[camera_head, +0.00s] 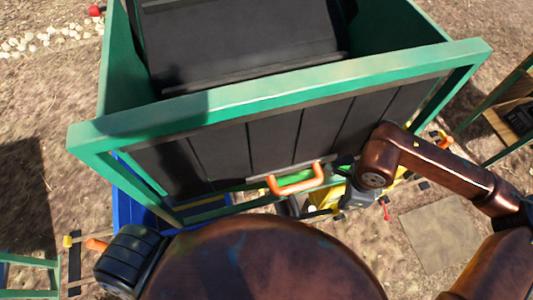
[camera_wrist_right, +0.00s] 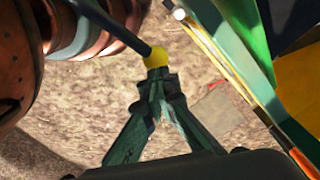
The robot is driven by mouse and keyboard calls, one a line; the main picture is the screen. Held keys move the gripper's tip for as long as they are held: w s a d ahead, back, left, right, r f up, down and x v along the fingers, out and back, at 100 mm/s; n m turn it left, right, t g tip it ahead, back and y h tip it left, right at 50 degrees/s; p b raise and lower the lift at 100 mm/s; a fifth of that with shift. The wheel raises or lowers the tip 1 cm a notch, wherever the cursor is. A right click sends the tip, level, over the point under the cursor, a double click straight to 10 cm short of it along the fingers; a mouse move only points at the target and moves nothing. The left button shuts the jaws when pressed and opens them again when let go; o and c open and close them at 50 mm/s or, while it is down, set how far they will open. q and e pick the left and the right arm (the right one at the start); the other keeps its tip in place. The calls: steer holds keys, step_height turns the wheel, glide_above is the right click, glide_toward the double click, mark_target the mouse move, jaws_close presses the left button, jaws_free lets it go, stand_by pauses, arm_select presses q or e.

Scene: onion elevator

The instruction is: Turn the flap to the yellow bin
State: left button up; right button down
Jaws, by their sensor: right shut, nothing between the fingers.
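The green-framed machine (camera_head: 270,92) with dark plank panels fills the upper head view. A blue bin (camera_head: 124,208) shows under its left side, and yellow parts, possibly the yellow bin, show under its right side, mostly hidden. In the right wrist view a dark rod (camera_wrist_right: 115,30) ends in a yellow knob (camera_wrist_right: 155,57). My right gripper (camera_wrist_right: 158,78) is shut and empty, its tips right at the knob; I cannot tell whether they touch. In the head view my right gripper (camera_head: 354,197) is low at the machine's front, partly hidden. The flap cannot be made out. My left gripper is out of view.
An orange handle (camera_head: 296,181) sticks out of the machine's front panel, left of my right gripper. A green-framed stand (camera_head: 500,105) is at the right edge. A flat square slab (camera_head: 440,233) lies on open dirt ground at the lower right.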

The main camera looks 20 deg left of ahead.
steer(key=s+d+r+p, duration=0.2)
steer(key=s+d+r, duration=0.1)
steer(key=r, duration=0.1)
steer(key=shift+s+r, duration=0.35)
stand_by(0.5)
